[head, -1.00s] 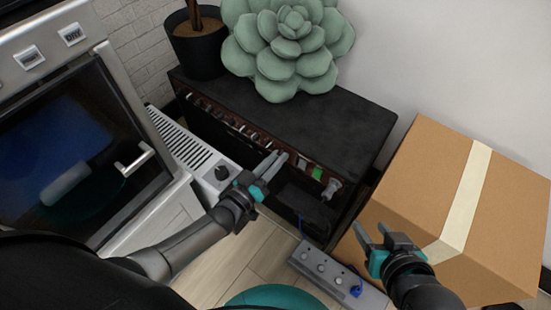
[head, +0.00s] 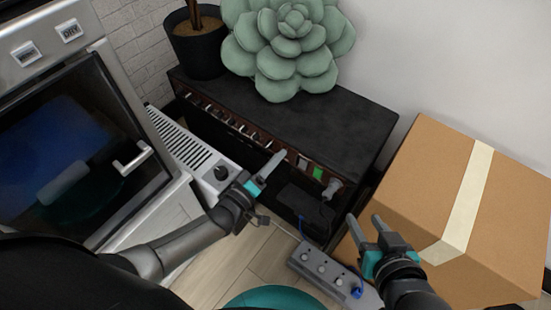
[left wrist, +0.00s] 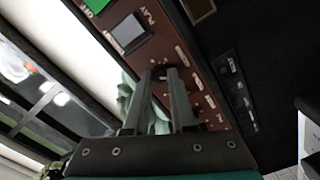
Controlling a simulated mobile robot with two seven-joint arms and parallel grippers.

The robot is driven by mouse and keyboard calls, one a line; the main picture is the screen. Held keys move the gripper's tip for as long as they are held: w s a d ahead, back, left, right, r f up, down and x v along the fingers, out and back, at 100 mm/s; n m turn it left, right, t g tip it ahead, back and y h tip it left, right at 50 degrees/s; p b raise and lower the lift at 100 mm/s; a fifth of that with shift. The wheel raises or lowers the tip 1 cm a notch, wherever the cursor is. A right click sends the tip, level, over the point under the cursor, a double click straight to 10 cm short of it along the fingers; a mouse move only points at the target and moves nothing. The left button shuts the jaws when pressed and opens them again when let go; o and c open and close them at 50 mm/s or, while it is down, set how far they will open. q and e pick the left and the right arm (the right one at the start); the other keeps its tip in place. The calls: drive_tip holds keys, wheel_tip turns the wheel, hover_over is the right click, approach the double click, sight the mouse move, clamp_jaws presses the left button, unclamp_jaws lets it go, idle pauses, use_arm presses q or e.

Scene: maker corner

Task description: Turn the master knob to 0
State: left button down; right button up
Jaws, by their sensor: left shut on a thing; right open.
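A black amplifier (head: 335,115) stands against the wall, with a row of small knobs (head: 225,118) on its brown front panel. My left gripper (head: 280,156) is at the right part of this panel. In the left wrist view its fingertips (left wrist: 163,73) are shut on a small dark knob (left wrist: 159,72), mostly hidden between them. The label beside that knob is too small to read, so I cannot confirm it is the master knob or see its setting. My right gripper (head: 364,218) is open and empty, in front of the cardboard box.
A green-lit switch (head: 318,173) and a grey switch marked PLAY (left wrist: 128,33) are close to my left gripper. A power strip (head: 325,268) lies on the floor below. A cardboard box (head: 420,190) stands at right, an oven (head: 75,150) at left. A green succulent (head: 285,45) sits on top.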

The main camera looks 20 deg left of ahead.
idle(0.4)
use_arm(q)
drive_tip(key=c, duration=0.7)
unclamp_jaws()
drive_tip(key=shift+c, duration=0.2)
drive_tip(key=shift+s, duration=0.15)
use_arm(e)
drive_tip(key=shift+s, duration=0.1)
use_arm(q)
drive_tip(key=p+v, duration=0.4)
drive_tip(key=v, duration=1.1)
use_arm(e)
drive_tip(key=s+d+f+g+h, duration=0.1)
drive_tip(key=s+d+g+h, duration=0.1)
drive_tip(key=s+d+g, duration=0.3)
drive_tip(key=shift+d+f+m+h, duration=0.15)
drive_tip(key=shift+d+m+h, duration=0.2)
drive_tip(key=shift+d, duration=0.25)
drive_tip(key=shift+w, duration=0.1)
